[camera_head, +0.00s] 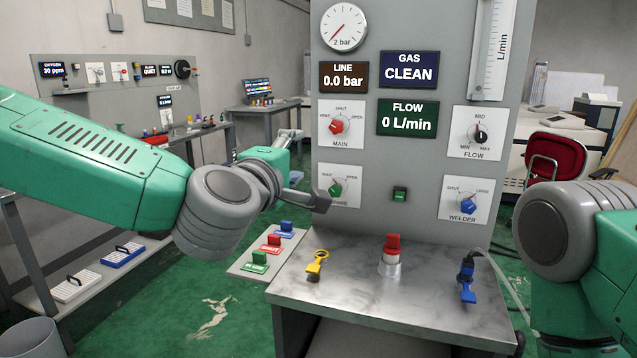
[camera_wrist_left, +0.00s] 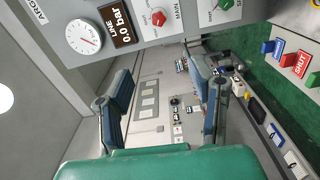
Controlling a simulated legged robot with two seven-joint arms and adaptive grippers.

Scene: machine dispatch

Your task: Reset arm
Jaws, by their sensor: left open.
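My left arm comes in from the left in the head view, and its gripper (camera_head: 308,168) is held in the air at the left edge of the grey panel (camera_head: 420,205). In the left wrist view the two blue-grey fingers (camera_wrist_left: 162,75) stand wide apart with nothing between them. The green gripper body fills the bottom of that view. Part of my right arm shows at the right edge of the head view, bent beside the panel. Its gripper is out of view.
A metal shelf (camera_head: 360,302) below the panel holds a yellow key-like piece (camera_head: 317,263), a red-topped plug (camera_head: 391,250) and a blue-tagged connector (camera_head: 467,278). Red, green and blue tagged pieces lie on a side plate (camera_head: 246,268). The green floor (camera_head: 165,318) at front left is largely clear.

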